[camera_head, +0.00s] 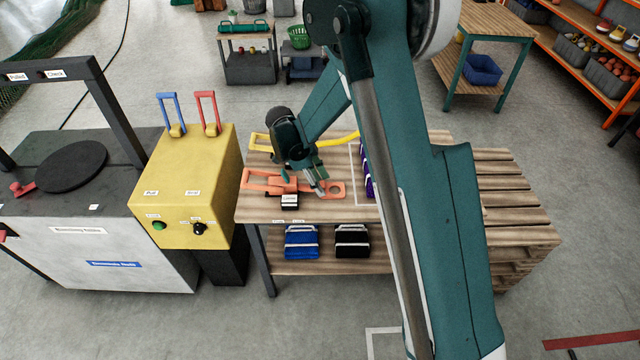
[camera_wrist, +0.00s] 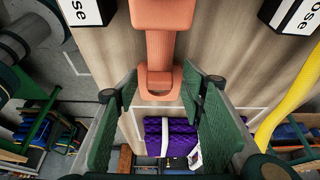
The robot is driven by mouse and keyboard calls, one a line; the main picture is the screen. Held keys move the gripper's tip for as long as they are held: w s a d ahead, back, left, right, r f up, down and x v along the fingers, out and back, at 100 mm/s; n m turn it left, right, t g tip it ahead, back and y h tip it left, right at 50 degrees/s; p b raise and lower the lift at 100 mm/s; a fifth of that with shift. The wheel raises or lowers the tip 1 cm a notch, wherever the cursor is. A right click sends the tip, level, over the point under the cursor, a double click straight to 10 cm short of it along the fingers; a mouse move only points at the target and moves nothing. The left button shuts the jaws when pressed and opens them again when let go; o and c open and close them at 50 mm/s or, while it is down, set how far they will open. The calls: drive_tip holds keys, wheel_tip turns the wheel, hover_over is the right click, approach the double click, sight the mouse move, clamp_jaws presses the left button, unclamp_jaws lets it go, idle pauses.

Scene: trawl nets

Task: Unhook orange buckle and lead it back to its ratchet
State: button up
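In the head view, an orange ratchet (camera_head: 268,183) lies on a slatted wooden table. To its right lies a flat orange piece with a hole (camera_head: 337,188), which appears to be the buckle. My gripper (camera_head: 318,183) hangs low over the orange parts and partly covers them. In the wrist view, an orange buckle end with a slot (camera_wrist: 158,84) reaches down from the top on a narrow neck. The green fingers of my gripper (camera_wrist: 161,98) are spread on both sides of it, with a gap visible on each side. Whether the buckle is hooked cannot be told.
A yellow ratchet (camera_head: 262,143) and yellow strap (camera_head: 344,138) lie behind. Purple bundles (camera_head: 367,172) are to the right. A yellow control box (camera_head: 190,180) with levers stands left.

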drive_tip(key=v, duration=1.1)
drive_tip(key=shift+r, duration=0.2)
drive_tip(key=shift+a, duration=0.1)
drive_tip(key=s+d+r+n+t+y, duration=0.1)
drive_tip(key=s+d+r+n, duration=0.3)
drive_tip(key=s+d+r, duration=0.35)
drive_tip(key=s+d+r+n+t+y, duration=0.2)
drive_tip(key=s+d+r+n, duration=0.3)
drive_tip(key=d+r, duration=0.4)
drive_tip(key=s+d+r+n+t, duration=0.1)
drive_tip(key=s+d+n, duration=0.2)
drive_tip(key=s, duration=0.4)
drive_tip(key=s+d+r+n+t+y, duration=0.1)
drive_tip(key=s+d+n, duration=0.2)
drive_tip(key=s, duration=0.3)
drive_tip(key=s+d+r+n+t, duration=0.1)
drive_tip(key=s+d+n+t, duration=0.1)
drive_tip(key=s, duration=0.5)
drive_tip(key=shift+s+d+r+n, duration=0.2)
drive_tip(key=shift+s+d+n, duration=0.15)
drive_tip(key=shift+d+n, duration=0.15)
